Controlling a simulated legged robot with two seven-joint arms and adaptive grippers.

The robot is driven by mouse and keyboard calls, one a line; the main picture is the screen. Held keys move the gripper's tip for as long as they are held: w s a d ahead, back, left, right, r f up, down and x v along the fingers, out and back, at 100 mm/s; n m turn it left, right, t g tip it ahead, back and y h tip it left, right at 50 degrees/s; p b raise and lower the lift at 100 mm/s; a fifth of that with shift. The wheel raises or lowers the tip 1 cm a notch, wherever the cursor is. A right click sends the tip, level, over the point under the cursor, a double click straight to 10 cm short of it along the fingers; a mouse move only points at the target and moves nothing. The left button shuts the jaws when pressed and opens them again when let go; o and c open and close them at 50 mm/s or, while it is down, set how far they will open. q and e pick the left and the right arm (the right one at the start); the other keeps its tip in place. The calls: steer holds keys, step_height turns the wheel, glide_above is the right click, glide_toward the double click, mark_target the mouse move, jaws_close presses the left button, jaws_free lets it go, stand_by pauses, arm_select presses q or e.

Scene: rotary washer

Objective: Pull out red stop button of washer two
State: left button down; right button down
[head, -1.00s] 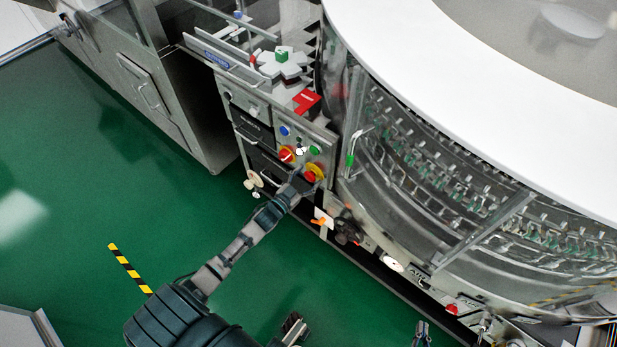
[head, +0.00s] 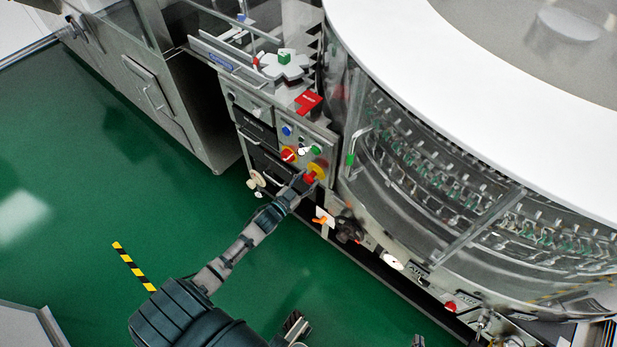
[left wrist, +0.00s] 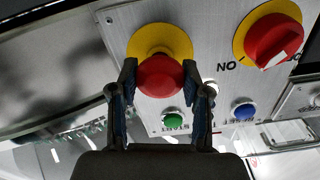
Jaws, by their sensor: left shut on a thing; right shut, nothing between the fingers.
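The red stop button (head: 310,178) stands on a yellow ring (head: 317,167) at the lower right of the washer's control panel. In the left wrist view the round red button (left wrist: 160,76) sits between my fingers, in front of its yellow ring (left wrist: 160,40). My left gripper (head: 304,182) is shut on it, with one fingertip at each side. Its fingers also show in the left wrist view (left wrist: 159,78). My right gripper (head: 418,341) shows only its tip at the bottom edge of the head view, shut and empty.
A red rotary switch on yellow (head: 288,155), a blue button (head: 286,131) and a green button (head: 316,150) sit close by on the panel. The big round washer (head: 430,190) stands to the right. Green floor (head: 90,210) is clear at the left.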

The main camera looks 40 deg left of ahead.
arm_select(q)
steer(key=shift+s+f, duration=0.15)
steer(key=shift+f, duration=0.2)
steer(key=c, duration=0.7)
jaws_free()
steer(key=shift+o, duration=1)
steer(key=shift+a+r, duration=0.1)
steer(key=shift+r, duration=0.05)
steer(key=s+a, duration=0.1)
steer(key=s, duration=1.1)
